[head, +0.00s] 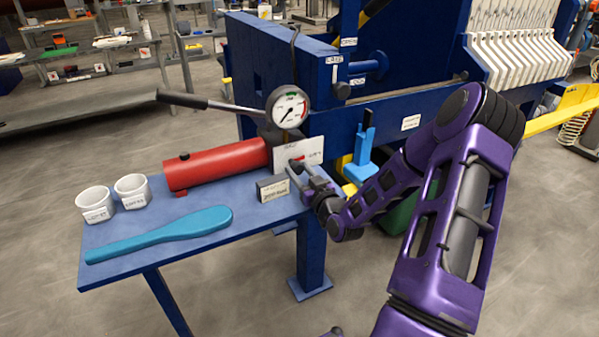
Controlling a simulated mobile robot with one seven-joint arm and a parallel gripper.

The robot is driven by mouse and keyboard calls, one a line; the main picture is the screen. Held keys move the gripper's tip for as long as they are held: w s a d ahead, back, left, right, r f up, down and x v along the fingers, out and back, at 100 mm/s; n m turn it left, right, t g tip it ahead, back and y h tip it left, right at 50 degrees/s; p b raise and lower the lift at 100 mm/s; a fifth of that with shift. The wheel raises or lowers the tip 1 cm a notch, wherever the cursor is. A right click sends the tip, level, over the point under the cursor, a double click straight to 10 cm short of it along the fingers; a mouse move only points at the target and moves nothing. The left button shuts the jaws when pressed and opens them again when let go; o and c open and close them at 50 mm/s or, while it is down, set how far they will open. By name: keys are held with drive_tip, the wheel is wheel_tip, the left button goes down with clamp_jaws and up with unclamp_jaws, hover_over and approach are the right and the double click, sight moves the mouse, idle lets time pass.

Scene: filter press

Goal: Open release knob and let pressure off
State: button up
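The white release plate (310,151) stands upright at the right end of the red pump cylinder (217,165) on the blue bench. A small red part, likely the release knob (297,158), shows on its face; most of it is hidden by my gripper. My gripper (295,167) is right at the plate, its fingers pointing at the red part. I cannot tell whether the fingers touch or grip it. The round pressure gauge (287,106) is above the plate; its needle reading is too small to tell. The pump lever (210,103) reaches out to the left.
On the blue bench (150,258) are two white cups (96,204), a teal paddle (165,233) and a small labelled block (272,188) close to my gripper. The blue press frame (370,125) with white plates (515,55) stands behind. Open floor lies in front.

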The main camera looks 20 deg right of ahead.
clamp_jaws()
drive_tip(key=shift+m, duration=0.8)
drive_tip(key=o, duration=0.6)
unclamp_jaws()
drive_tip(key=shift+o, duration=0.2)
drive_tip(key=shift+s, duration=0.1)
drive_tip(key=s, duration=1.7)
drive_tip(key=shift+s+d, duration=0.15)
drive_tip(key=shift+d, duration=0.1)
